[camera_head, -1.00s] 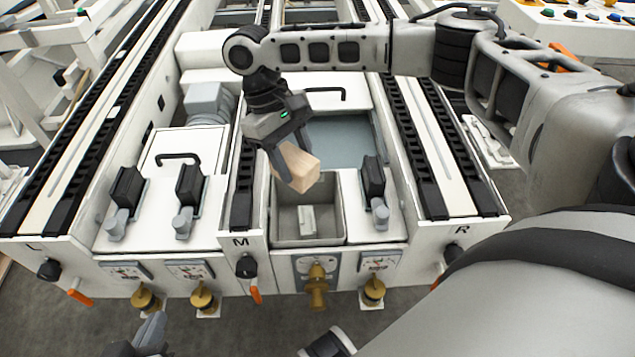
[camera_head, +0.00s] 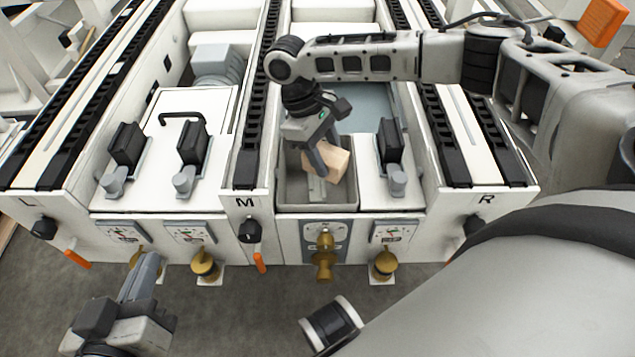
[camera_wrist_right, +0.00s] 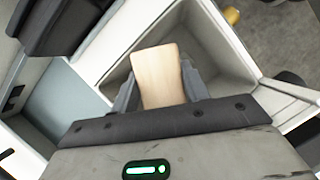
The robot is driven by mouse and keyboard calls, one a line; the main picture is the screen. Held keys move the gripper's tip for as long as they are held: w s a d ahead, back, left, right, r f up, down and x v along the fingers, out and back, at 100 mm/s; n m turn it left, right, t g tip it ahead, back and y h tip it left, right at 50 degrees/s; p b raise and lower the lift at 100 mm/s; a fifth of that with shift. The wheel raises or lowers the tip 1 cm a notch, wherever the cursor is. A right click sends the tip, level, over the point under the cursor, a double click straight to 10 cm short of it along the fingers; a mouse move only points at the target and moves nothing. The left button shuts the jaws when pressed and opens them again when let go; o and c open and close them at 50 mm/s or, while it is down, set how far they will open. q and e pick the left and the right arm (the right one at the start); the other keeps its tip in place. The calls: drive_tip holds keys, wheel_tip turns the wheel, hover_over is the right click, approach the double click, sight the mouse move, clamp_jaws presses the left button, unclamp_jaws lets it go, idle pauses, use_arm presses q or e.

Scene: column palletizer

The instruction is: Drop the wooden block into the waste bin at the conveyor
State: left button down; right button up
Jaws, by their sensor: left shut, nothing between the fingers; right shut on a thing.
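The wooden block (camera_head: 326,163) is pale and box-shaped. My right gripper (camera_head: 322,168) is shut on it and holds it tilted over the grey open waste bin (camera_head: 345,196) set in the conveyor's front. In the right wrist view the block (camera_wrist_right: 158,75) sits between the two fingers (camera_wrist_right: 160,92), with the bin's wall (camera_wrist_right: 205,45) around and below it. I cannot tell exactly how far the block is below the rim. My left gripper (camera_head: 142,275) is shut and empty, low in front of the conveyor.
Black clamp-like blocks (camera_head: 390,145) stand on the white panels beside the bin. Conveyor rails marked L, M and R run away from me. Brass knobs (camera_head: 323,255) and orange levers (camera_head: 260,262) stick out from the front face. The floor in front is clear.

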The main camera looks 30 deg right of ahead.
use_arm(q)
drive_tip(key=shift+r, duration=0.15)
use_arm(e)
drive_tip(key=o, duration=1.1)
drive_tip(key=shift+r, duration=0.2)
drive_tip(key=p+v, duration=0.3)
drive_tip(key=v, duration=0.3)
drive_tip(key=shift+w+a+r, duration=0.15)
drive_tip(key=shift+w+r, duration=0.05)
drive_tip(key=shift+r, duration=0.1)
use_arm(q)
drive_tip(key=f+p, duration=0.1)
drive_tip(key=a+f+g+y, duration=0.1)
drive_tip(key=f+g+p, duration=0.1)
drive_tip(key=shift+s+a+f+m+y+p, duration=0.1)
drive_tip(key=shift+a+f+m+y+p, duration=0.05)
drive_tip(key=shift+a+m+y+p, duration=0.2)
use_arm(e)
drive_tip(key=v, duration=0.8)
drive_tip(key=shift+w+r, duration=0.25)
drive_tip(key=shift+r, duration=0.1)
use_arm(q)
drive_tip(key=shift+d, duration=0.1)
use_arm(e)
drive_tip(key=shift+a, duration=0.1)
